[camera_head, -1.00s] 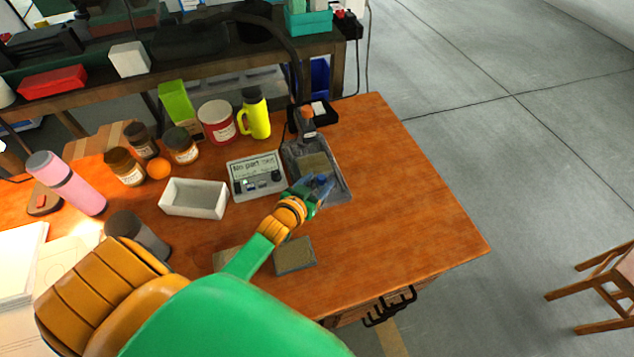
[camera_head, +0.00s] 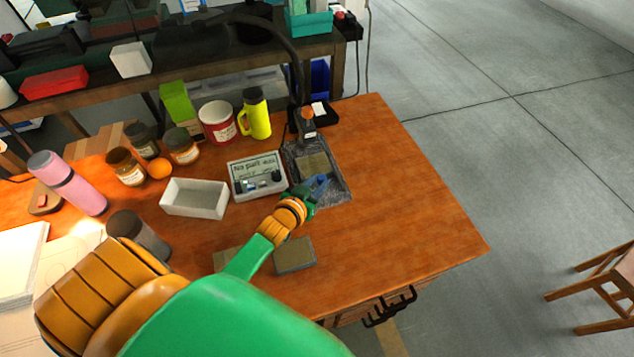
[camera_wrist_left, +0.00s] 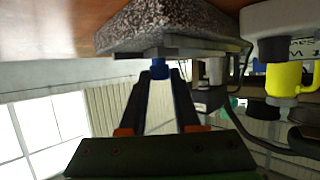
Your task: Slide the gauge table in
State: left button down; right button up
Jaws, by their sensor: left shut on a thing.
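The gauge stand has a speckled grey base (camera_head: 338,192) on the wooden bench, with an upright gauge (camera_head: 308,125) at its far end. The gauge table (camera_head: 314,163), a flat plate with a tan top, lies on the base below the gauge. My left gripper (camera_head: 319,184) is at the near end of the stand. In the left wrist view my left gripper (camera_wrist_left: 160,76) is shut on a blue knob (camera_wrist_left: 158,66) under the front of the speckled base (camera_wrist_left: 165,22). The knob's link to the table is hard to see. My right gripper is out of view.
A display box (camera_head: 257,176) stands left of the stand, with a white open tray (camera_head: 194,198) beyond it. A grey block with a tan top (camera_head: 295,255) lies near the front edge. A yellow bottle (camera_head: 255,115) and jars stand behind. The bench's right side is clear.

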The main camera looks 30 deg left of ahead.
aim_at(311, 168)
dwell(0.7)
pick_arm(q)
jog(key=w+a+b, duration=0.1)
jog(key=w+a, duration=0.1)
jog(key=a, duration=0.1)
jog(key=shift+w+a+b, duration=0.1)
jog(key=shift+w+b, duration=0.25)
jog(key=shift+w, duration=0.05)
jog(key=shift+w+a, duration=0.2)
jog(key=shift+a, duration=0.05)
jog(key=shift+d+r, duration=0.1)
jog(key=shift+r, duration=0.05)
jog(key=c, duration=0.9)
grip_release()
jog(key=shift+c, duration=0.2)
jog(key=o, duration=0.3)
jog(key=shift+w, duration=0.1)
jog(key=shift+a+f, duration=0.2)
